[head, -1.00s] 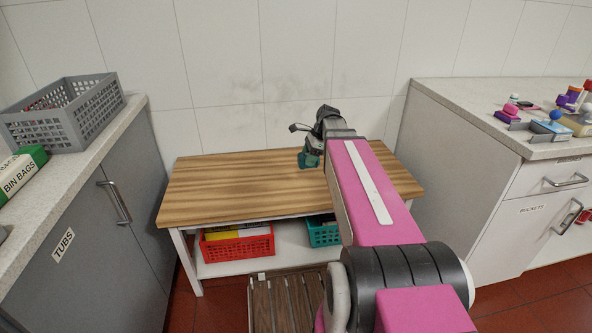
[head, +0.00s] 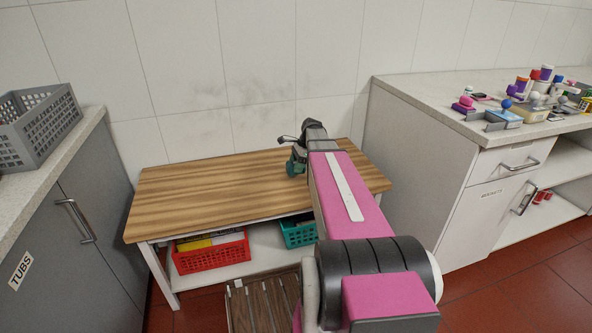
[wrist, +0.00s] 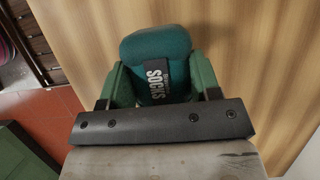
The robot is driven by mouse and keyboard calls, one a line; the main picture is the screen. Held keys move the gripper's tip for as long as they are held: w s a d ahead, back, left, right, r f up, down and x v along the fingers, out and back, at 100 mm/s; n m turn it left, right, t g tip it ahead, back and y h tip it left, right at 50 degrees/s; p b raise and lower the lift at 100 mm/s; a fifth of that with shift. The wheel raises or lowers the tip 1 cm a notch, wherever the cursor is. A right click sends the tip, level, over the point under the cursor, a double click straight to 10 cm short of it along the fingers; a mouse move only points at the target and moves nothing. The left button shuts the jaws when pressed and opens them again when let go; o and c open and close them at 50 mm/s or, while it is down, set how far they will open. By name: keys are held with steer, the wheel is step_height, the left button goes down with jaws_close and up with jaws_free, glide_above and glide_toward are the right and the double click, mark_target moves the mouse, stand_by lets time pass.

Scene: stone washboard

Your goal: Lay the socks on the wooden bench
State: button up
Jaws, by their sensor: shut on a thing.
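The socks (wrist: 157,52) are a dark teal folded bundle with a black band lettered "SOCKS". In the wrist view my gripper (wrist: 163,80) is shut on them, with a green finger pad on each side. The wooden bench (head: 205,191) has a striped wood top and stands against the tiled wall. In the head view my gripper (head: 297,163) is at the right part of the bench top, with the teal bundle low at its tip. I cannot tell whether the socks touch the wood. My arm hides part of the bench's right side.
A red basket (head: 211,257) and a teal basket (head: 299,233) sit on the bench's lower shelf. A grey crate (head: 36,128) stands on the left counter. The left and middle bench top is bare.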

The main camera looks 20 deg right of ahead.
steer(key=shift+f, duration=1.25)
steer(key=o, duration=1)
steer(key=shift+f, duration=0.1)
steer(key=shift+c, duration=0.2)
steer(key=v, duration=1.2)
